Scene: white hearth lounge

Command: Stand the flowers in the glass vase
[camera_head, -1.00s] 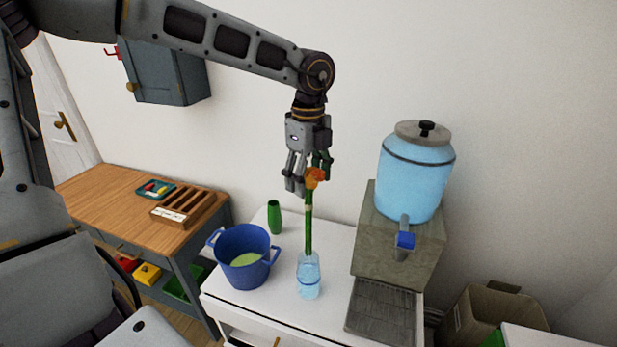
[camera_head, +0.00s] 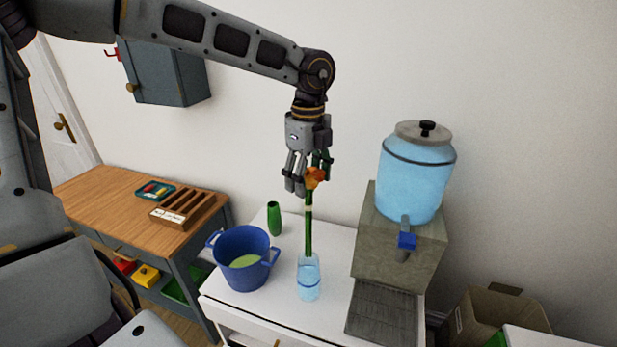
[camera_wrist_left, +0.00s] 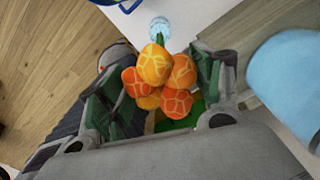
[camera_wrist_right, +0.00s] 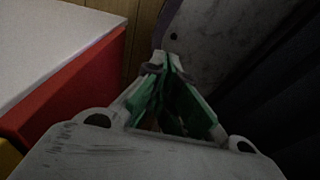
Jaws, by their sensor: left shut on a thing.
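The flowers (camera_head: 315,178) have orange heads and a long green stem that points straight down. My left gripper (camera_head: 308,182) is shut on them near the heads, from above. The glass vase (camera_head: 308,284) is clear and bluish, and stands upright on the white cabinet top. The stem's lower end is at the vase's mouth; how deep it reaches is hard to tell. In the left wrist view the flower heads (camera_wrist_left: 160,76) sit between the fingers, with the vase (camera_wrist_left: 160,28) beyond. My right gripper (camera_wrist_right: 166,62) has its fingertips together and appears empty, away from the vase.
A blue pot (camera_head: 241,268) stands left of the vase, with a green bottle (camera_head: 274,218) behind it. A water dispenser (camera_head: 410,195) with a drip tray (camera_head: 383,310) stands to the right. A wooden table (camera_head: 110,200) is at left, holding a slotted rack (camera_head: 184,207).

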